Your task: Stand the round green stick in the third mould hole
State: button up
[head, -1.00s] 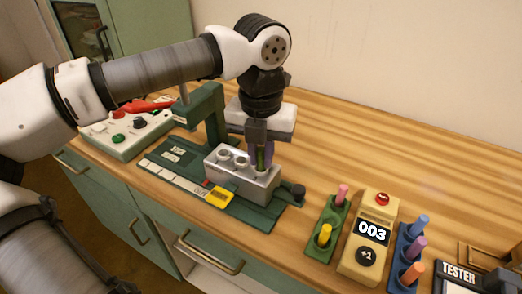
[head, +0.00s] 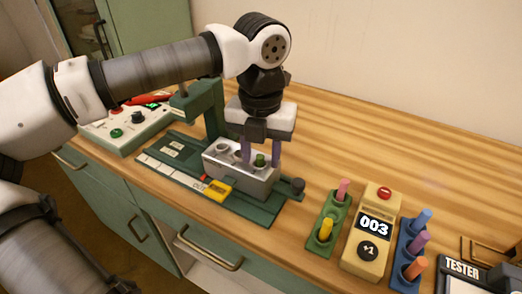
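The green stick (head: 260,160) stands in the rightmost hole of the grey mould block (head: 240,183), with only its short upper end showing. The other two mould holes, to its left, look empty. My gripper (head: 261,164) is open above the block, with one purple-grey finger on each side of the stick and a gap on both sides. The fingertips are close to the block's top; whether they touch it I cannot tell.
The block sits on a green press base (head: 262,213) with a post behind it. To the right are a green holder (head: 318,245) with pink and yellow sticks, a yellow counter (head: 359,262) reading 003, and a blue stick holder (head: 402,258). A control box (head: 129,134) stands left.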

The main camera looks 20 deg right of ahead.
notch_tip(320, 180, up, 14)
dwell(0.5)
jog(key=shift+d+f, duration=0.1)
dwell(0.5)
